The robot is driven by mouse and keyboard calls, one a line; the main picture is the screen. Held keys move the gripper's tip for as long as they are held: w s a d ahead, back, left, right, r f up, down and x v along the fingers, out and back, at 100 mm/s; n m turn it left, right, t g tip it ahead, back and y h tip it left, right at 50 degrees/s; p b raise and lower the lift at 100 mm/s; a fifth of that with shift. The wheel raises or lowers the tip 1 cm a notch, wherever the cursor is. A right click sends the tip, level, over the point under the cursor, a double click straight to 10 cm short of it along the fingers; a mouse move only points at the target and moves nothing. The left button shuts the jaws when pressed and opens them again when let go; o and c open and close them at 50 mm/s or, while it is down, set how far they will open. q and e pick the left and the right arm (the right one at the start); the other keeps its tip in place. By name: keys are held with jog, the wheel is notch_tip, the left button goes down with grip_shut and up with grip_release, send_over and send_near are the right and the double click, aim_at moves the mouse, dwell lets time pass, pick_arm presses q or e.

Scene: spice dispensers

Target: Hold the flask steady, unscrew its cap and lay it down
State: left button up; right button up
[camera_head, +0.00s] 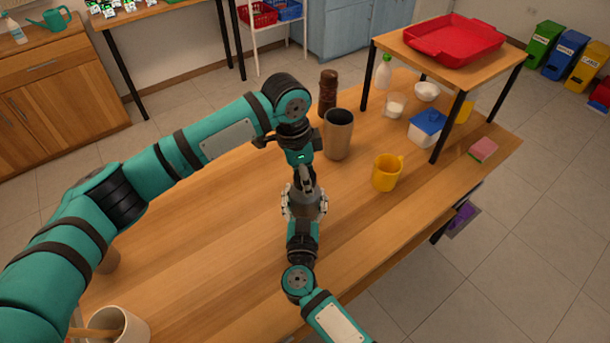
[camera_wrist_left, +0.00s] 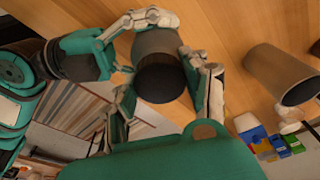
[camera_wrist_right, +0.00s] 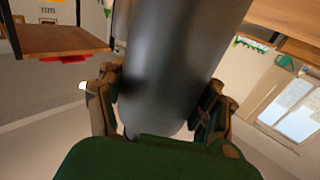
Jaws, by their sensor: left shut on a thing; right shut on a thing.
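The grey flask (camera_head: 305,196) stands on the wooden table, mostly hidden by my grippers in the head view. In the left wrist view its grey body (camera_wrist_left: 154,43) and dark cap (camera_wrist_left: 160,82) show, with the cap on the body's end. My left gripper (camera_head: 304,180) comes down from above and is shut on the cap, one finger on each side. My right gripper (camera_head: 304,208) reaches in from the near side and is shut around the flask body. In the right wrist view the body (camera_wrist_right: 180,60) fills the space between the fingers.
A tall grey-brown cup (camera_head: 339,135) and a dark mill (camera_head: 328,92) stand just behind. A yellow mug (camera_head: 386,174) is to the right. A raised shelf with a red tray (camera_head: 455,45) stands at back right. The table left of the flask (camera_head: 215,225) is largely clear.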

pick_arm(q)
jog(key=n, duration=0.5)
jog(key=shift+w+r+t, duration=0.1)
jog(key=shift+t, duration=0.3)
jog(key=o, duration=1)
